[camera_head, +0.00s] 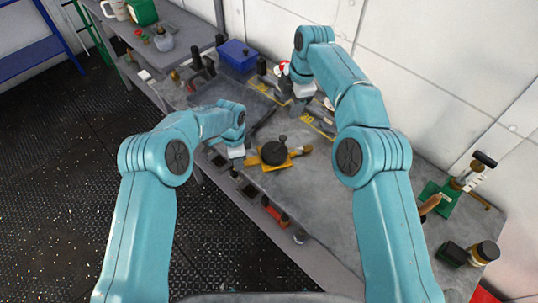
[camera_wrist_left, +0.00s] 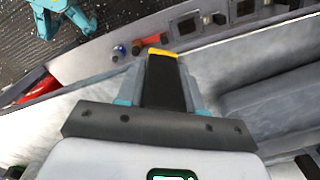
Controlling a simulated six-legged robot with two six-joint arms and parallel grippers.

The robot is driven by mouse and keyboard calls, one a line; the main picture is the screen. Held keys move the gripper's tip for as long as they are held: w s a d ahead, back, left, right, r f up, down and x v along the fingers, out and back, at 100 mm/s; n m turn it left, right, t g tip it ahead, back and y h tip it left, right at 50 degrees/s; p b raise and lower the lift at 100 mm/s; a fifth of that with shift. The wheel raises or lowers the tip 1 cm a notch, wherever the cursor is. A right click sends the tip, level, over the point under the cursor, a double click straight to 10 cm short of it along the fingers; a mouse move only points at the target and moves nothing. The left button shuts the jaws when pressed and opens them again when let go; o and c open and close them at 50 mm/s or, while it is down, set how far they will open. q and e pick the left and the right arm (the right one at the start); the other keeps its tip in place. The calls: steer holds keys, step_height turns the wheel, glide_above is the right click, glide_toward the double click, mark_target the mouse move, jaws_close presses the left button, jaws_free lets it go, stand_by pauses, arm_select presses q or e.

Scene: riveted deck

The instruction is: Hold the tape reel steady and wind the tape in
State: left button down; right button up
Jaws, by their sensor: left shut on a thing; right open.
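The tape reel (camera_head: 274,153) is a dark round drum with a small knob on top and orange-yellow parts at its sides, lying on the grey bench. My left gripper (camera_head: 243,162) is at the reel's left side. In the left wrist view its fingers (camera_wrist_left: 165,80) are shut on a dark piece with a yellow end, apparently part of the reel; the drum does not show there. My right gripper (camera_head: 298,108) is open, above the bench behind the reel. Its fingertips are small and partly hidden. Yellow strips with dark figures (camera_head: 319,124) lie beside it; whether they are tape is unclear.
A blue box (camera_head: 236,55) and dark cylinders stand at the back left of the bench. A green stand (camera_head: 441,198) and a jar (camera_head: 484,252) are at the right. A wall closes the back. Bare bench (camera_head: 330,195) lies in front of the reel.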

steer(key=m, duration=0.6)
steer(key=n+t+y, duration=0.1)
steer(key=n, duration=2.9)
glide_toward(283, 137)
steer(key=x, duration=0.8)
steer(key=shift+w+f, duration=0.1)
steer(key=shift+f, duration=0.3)
